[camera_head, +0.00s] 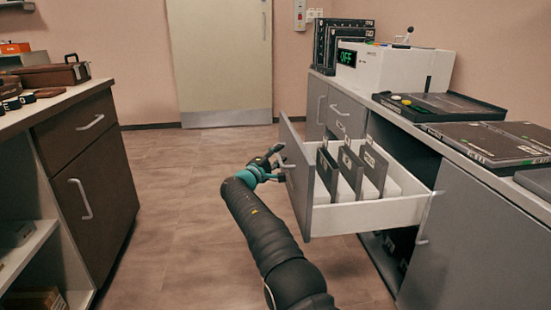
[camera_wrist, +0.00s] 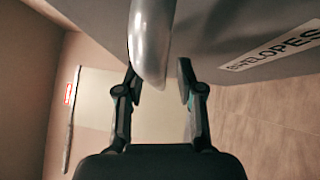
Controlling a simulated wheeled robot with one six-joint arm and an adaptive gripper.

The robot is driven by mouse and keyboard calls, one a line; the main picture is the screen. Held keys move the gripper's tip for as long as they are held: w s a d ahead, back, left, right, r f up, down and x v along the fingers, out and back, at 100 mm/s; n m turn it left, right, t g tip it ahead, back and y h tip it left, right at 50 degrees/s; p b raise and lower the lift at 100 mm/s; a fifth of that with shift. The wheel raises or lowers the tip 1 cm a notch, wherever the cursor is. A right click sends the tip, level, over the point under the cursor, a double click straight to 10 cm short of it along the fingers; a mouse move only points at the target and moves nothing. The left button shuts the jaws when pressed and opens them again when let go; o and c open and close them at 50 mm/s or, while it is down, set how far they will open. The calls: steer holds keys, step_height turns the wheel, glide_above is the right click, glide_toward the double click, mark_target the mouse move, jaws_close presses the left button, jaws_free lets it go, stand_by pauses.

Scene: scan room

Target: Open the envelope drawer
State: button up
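The envelope drawer (camera_head: 375,214) is pulled well out of the grey cabinet on the right. Its white box holds several upright dark dividers or folders. The drawer's grey front (camera_head: 296,190) faces left and carries a handle (camera_head: 285,165). My gripper (camera_head: 275,157) is at that handle. In the wrist view the label "ENVELOPES" (camera_wrist: 272,47) shows on the drawer front. There the handle (camera_wrist: 151,40) lies between the fingers of my gripper (camera_wrist: 160,80). The left finger is close to or touching the handle; a gap shows to the right finger. The fingers stand apart.
The grey cabinet's top (camera_head: 470,160) bears a white machine (camera_head: 390,68) reading "OFF", dark trays and black binders. A dark brown cabinet (camera_head: 95,165) with a case on top stands at left. The floor between is clear, with a door (camera_head: 222,60) behind.

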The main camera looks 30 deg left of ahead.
steer(key=shift+s, duration=0.15)
steer(key=v, duration=1.2)
